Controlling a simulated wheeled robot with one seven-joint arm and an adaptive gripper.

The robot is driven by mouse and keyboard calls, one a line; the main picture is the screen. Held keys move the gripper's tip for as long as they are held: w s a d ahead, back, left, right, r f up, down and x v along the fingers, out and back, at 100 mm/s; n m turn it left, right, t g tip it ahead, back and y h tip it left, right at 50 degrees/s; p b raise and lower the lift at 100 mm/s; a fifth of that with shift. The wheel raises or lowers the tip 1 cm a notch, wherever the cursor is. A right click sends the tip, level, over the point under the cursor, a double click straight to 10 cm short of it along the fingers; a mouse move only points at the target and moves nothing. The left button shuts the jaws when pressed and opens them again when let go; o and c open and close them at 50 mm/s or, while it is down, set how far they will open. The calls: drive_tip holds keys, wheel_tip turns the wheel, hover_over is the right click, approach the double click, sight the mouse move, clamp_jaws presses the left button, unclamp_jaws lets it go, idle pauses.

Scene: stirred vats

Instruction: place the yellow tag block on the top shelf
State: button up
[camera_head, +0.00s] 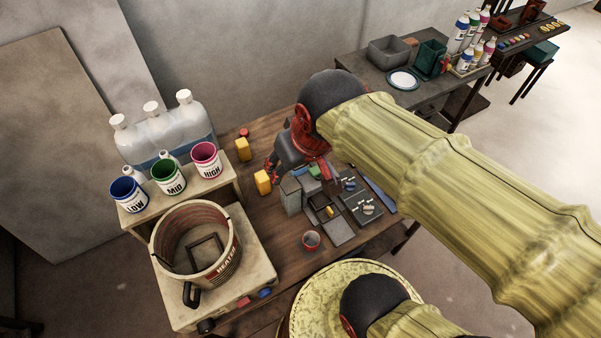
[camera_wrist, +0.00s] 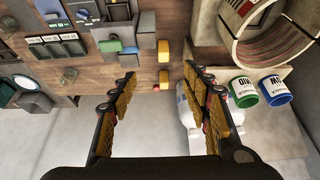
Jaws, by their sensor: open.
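Two yellow blocks stand on the wooden bench. The nearer one (camera_head: 263,183) is beside my gripper, and the farther one (camera_head: 243,149) is closer to the wall. Both show between my fingers in the wrist view, the nearer block (camera_wrist: 163,50) above the farther one (camera_wrist: 164,76). I cannot tell which is the tag block. My gripper (camera_wrist: 160,78) is open and empty; in the head view it (camera_head: 273,165) hangs over the bench, partly hidden by my arm. A raised wooden shelf (camera_head: 229,189) carries blue, green and magenta cups. I cannot tell whether it is the top shelf.
A heater vat (camera_head: 229,262) stands at the front left, with large white jugs (camera_head: 154,132) behind the cups. A second table (camera_head: 424,89) stands at the back right.

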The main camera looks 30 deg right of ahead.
drive_tip(key=shift+o, duration=0.6)
drive_tip(key=s, duration=0.3)
drive_tip(key=shift+s+r+t, duration=0.2)
drive_tip(key=shift+r+t, duration=0.05)
drive_tip(key=shift+t, duration=0.15)
drive_tip(key=g+p, duration=0.4)
drive_tip(key=p, duration=0.4)
hover_over(262, 174)
drive_tip(key=s, duration=0.3)
wheel_tip(262, 174, down, 12)
drive_tip(key=f, duration=0.1)
drive_tip(key=shift+g, duration=0.8)
drive_tip(key=w+f, duration=0.1)
drive_tip(key=f, duration=0.2)
drive_tip(key=w+f+p, duration=0.1)
drive_tip(key=f, duration=0.3)
drive_tip(key=w+f+p, duration=0.1)
drive_tip(key=f, duration=0.3)
drive_tip(key=shift+f, duration=2.05)
drive_tip(key=f, duration=0.5)
drive_tip(key=shift+s+a, duration=0.25)
drive_tip(key=shift+r, duration=0.1)
drive_tip(key=c, duration=1.3)
